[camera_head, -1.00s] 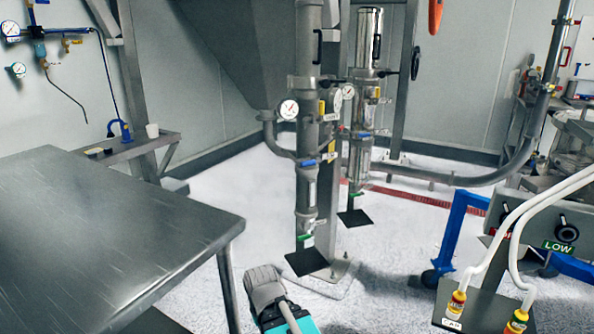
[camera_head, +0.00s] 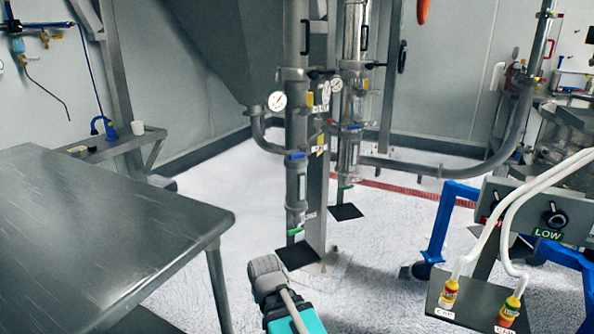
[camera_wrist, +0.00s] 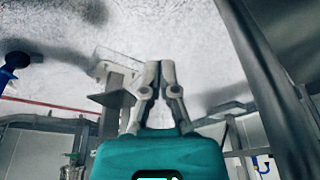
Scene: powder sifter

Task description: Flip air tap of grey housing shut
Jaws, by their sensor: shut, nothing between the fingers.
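The grey housing (camera_head: 296,118) is the nearer of two upright columns in the head view. It carries a yellow fitting (camera_head: 309,98) near its gauge, a blue lever (camera_head: 295,156) lower down and a green lever (camera_head: 295,232) near its foot. I cannot tell which is the air tap or how it is turned. A shinier housing (camera_head: 353,38) with similar fittings stands behind it. My gripper (camera_wrist: 160,66) shows in the wrist view with its fingertips together and nothing between them. It is apart from the housing. Its fingers do not show in the head view.
A steel table (camera_head: 110,225) fills the left. A blue-legged cart (camera_head: 437,225) with a LOW control box (camera_head: 547,215) and white hoses stands at the right. A black plate (camera_head: 297,256) sticks out at the grey housing's foot. White floor (camera_head: 245,205) is open between table and housing.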

